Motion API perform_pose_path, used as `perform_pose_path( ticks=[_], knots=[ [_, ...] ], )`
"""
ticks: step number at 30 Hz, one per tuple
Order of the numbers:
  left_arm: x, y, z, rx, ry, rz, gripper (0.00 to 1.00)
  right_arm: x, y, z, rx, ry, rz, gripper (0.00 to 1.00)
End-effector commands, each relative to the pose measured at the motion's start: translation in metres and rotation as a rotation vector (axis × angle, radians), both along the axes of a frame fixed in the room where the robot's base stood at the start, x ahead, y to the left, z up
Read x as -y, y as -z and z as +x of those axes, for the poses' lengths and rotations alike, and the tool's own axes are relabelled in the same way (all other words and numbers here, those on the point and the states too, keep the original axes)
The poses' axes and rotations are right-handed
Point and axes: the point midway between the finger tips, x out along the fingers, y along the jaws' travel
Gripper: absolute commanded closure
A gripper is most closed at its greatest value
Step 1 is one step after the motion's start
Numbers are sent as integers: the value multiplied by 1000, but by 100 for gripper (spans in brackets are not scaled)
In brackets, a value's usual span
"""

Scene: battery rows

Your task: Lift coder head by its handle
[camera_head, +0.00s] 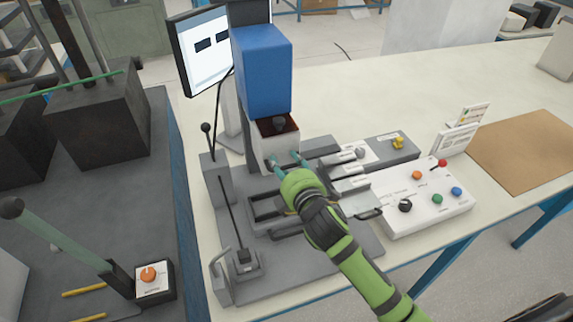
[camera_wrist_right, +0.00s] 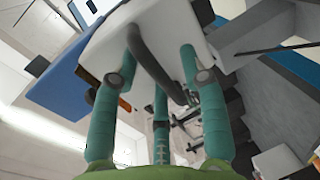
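My right gripper (camera_head: 286,163) is at the lower front of the white body. In the right wrist view, the dark curved handle (camera_wrist_right: 150,58) runs along the white body between my teal fingers (camera_wrist_right: 158,68). The fingers stand spread apart, with a gap between the handle and the right finger. Contact at the left finger cannot be told. My left gripper is not in view.
A white control box (camera_head: 420,205) with coloured buttons is right of the machine. A monitor (camera_head: 203,48) stands behind left, and an upright lever (camera_head: 208,150) is close left of the head. A brown mat (camera_head: 525,150) lies on the right of the table (camera_head: 400,105).

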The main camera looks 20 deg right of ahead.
Motion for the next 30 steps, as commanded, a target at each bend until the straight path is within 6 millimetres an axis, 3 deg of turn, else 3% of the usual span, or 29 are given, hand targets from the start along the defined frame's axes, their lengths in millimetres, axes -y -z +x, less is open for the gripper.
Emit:
perform_pose_path(
  ticks=[8,21,30],
  knots=[
    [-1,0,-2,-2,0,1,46,0,-1,-12,-3,-1,0,57],
    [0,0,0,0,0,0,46,3,-19,-97,-4,-1,0,57],
    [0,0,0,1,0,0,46,4,-25,-117,-1,0,0,57]
  ],
)
